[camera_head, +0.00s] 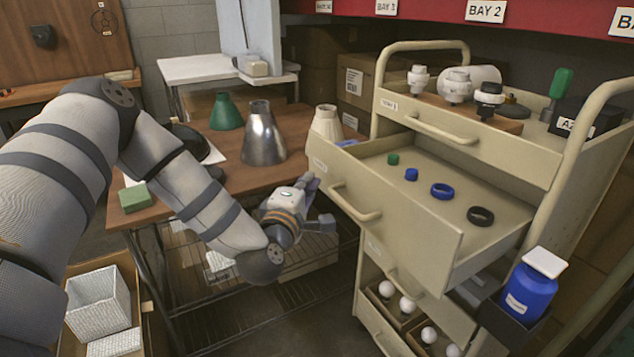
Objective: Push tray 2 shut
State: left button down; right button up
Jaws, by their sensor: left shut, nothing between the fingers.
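Tray 2 (395,215) is the beige drawer pulled well out of the cart, below the closed top drawer. Its front panel, with a bar handle (354,203), faces left towards the wooden table. Inside lie a small green piece (393,159), a small blue piece (411,174), a blue ring (442,191) and a black ring (480,216). My left gripper (313,187) is shut and empty, just left of the tray's front panel near its far end. I cannot tell whether it touches the panel. My right gripper is out of view.
The wooden table (250,172) holds a green cone (226,112), a metal shade (263,135) and a cream shade (326,122) near the tray's far corner. A blue bottle (530,287) sits at the cart's near side.

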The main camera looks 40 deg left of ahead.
pick_arm(q)
jog(key=shift+w+d, duration=0.25)
jog(key=shift+w, duration=0.25)
jog(key=shift+w+d, duration=0.25)
jog(key=shift+w, duration=0.2)
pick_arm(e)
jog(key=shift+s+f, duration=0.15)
